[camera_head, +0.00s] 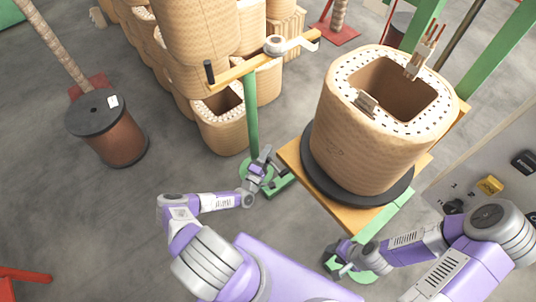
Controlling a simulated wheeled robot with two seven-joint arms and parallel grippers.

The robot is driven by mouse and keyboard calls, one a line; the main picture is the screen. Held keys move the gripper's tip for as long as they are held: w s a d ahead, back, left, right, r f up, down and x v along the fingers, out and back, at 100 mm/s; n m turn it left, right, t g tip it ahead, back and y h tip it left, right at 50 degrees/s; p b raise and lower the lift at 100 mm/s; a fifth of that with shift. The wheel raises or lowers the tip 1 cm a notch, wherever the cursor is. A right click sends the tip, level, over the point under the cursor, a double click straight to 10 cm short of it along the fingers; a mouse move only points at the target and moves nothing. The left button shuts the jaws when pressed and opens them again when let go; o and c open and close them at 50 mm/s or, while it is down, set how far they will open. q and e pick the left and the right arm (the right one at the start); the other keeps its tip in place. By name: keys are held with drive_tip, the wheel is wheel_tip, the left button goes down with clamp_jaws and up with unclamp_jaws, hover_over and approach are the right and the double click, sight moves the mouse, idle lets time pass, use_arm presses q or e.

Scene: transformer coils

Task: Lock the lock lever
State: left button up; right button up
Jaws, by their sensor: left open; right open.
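My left gripper (264,160) is open beside the foot of a green post (252,118). A green base (280,185) lies just below and right of it. My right gripper (338,262) is open at another green part (366,276) by the lower edge of the coil stand. Whether either gripper touches the green parts cannot be told. A yellow-brown bar (240,73) with a black handle (209,72) and a grey hub (277,45) sits on top of the post. I cannot clearly make out which part is the lock lever.
A large tan coil (350,135) stands on a dark round plate (395,195) over a wooden board (292,155). A control panel (480,165) is at the right. A brown spool (115,145) stands at left. Several coils stand behind the post. The left floor is mostly clear.

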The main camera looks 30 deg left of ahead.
use_arm(q)
clamp_jaws()
drive_tip(key=shift+a, duration=0.1)
idle(0.4)
